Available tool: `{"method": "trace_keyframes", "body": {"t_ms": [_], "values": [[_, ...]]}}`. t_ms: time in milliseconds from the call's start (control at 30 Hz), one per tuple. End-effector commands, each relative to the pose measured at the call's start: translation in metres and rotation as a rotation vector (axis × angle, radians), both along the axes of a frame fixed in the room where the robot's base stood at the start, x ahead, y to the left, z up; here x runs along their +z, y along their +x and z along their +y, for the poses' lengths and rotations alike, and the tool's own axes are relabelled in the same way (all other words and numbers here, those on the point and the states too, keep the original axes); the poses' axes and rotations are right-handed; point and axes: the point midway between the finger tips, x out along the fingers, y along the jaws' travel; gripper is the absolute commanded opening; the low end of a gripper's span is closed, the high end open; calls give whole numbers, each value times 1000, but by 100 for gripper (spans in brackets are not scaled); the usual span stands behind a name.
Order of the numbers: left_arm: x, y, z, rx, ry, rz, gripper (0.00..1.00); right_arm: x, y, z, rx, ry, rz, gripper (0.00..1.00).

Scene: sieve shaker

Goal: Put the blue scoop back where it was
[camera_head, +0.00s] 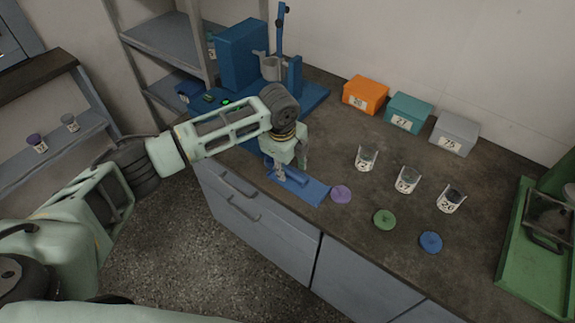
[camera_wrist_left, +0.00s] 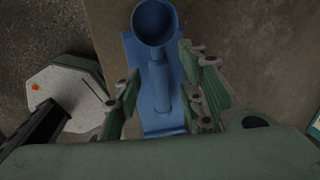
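The blue scoop (camera_wrist_left: 154,24) shows in the left wrist view, with its round cup at the top and its handle running down over a flat blue plate (camera_wrist_left: 134,52). In the head view the blue plate (camera_head: 312,193) lies at the front edge of the counter, and the scoop is mostly hidden by the gripper there. My left gripper (camera_head: 288,168) is over the plate, pointing down. In the left wrist view its fingers (camera_wrist_left: 163,90) are open on either side of the handle, with gaps visible. My right gripper is not in view.
Purple (camera_head: 341,194), green (camera_head: 385,219) and blue (camera_head: 431,242) discs lie right of the plate. Beakers (camera_head: 408,179) and orange (camera_head: 365,94), teal (camera_head: 408,112) and grey (camera_head: 455,133) boxes stand behind. A blue machine (camera_head: 243,53) is at the back; a green tray (camera_head: 535,270) is right.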

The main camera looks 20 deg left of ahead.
Motion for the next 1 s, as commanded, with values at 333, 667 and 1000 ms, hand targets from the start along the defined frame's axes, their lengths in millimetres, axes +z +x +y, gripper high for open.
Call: {"method": "trace_keyframes", "body": {"t_ms": [333,667,1000], "values": [[35,-2,1,-1,-2,-6,37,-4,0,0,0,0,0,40],[105,-13,3,0,-1,-4,37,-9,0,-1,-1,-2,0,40],[131,-18,4,0,0,0,37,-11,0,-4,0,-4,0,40]]}}
